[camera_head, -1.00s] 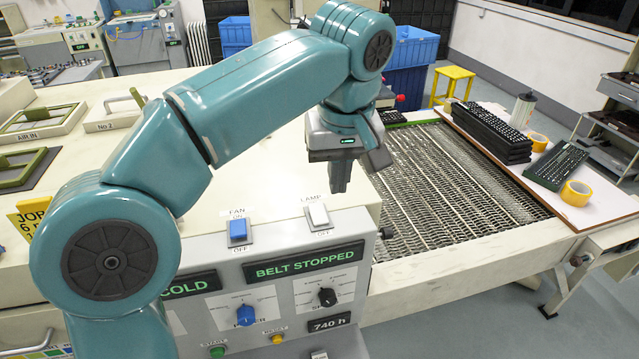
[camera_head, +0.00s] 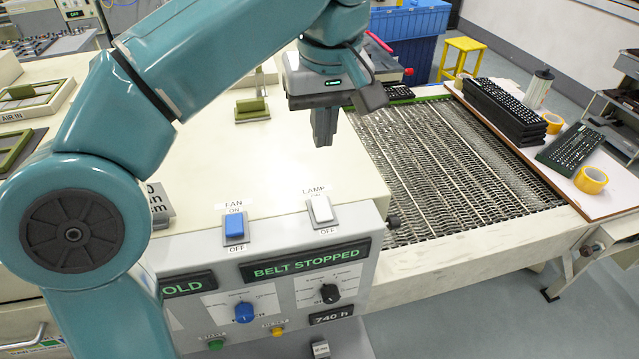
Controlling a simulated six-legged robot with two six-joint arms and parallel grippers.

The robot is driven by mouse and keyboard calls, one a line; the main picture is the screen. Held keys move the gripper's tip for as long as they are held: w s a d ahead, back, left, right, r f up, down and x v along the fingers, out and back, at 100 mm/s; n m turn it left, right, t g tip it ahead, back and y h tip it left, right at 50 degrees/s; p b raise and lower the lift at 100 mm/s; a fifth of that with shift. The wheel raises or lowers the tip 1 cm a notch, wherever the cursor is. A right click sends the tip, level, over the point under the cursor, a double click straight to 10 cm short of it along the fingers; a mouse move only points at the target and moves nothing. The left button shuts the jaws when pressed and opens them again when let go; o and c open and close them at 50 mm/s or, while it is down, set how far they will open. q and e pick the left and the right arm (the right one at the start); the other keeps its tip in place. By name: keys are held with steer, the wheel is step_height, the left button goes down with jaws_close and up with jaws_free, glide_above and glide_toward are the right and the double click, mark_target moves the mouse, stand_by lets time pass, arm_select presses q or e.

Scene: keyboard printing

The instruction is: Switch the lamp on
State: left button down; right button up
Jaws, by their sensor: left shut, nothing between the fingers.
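The lamp switch is a white rocker (camera_head: 321,209) under a LAMP label, with OFF printed below it, on the sloped top edge of the grey control panel (camera_head: 375,225). I cannot tell for sure which way it is tipped. My left gripper (camera_head: 323,140) is shut and empty, fingers pointing down. In the picture it is above the white rocker and appears behind and over it, apart from it. My right gripper is not in view.
A blue FAN rocker (camera_head: 235,226) sits just left of the lamp switch. Below are a BELT STOPPED display (camera_head: 306,263) and knobs. A wire mesh belt (camera_head: 450,170) runs at the right. The cream machine top (camera_head: 215,180) around the switches is mostly clear.

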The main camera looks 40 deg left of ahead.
arm_select(q)
steer(key=b, duration=0.1)
glide_toward(319, 201)
steer(key=f, duration=0.2)
steer(key=a+f, duration=0.1)
steer(key=f, duration=0.3)
steer(key=shift+w+a, duration=0.15)
steer(key=shift+w, duration=0.2)
steer(key=shift+w+f, duration=0.15)
steer(key=shift+f, duration=0.15)
steer(key=shift+f+b, duration=0.25)
steer(key=shift+b, duration=0.1)
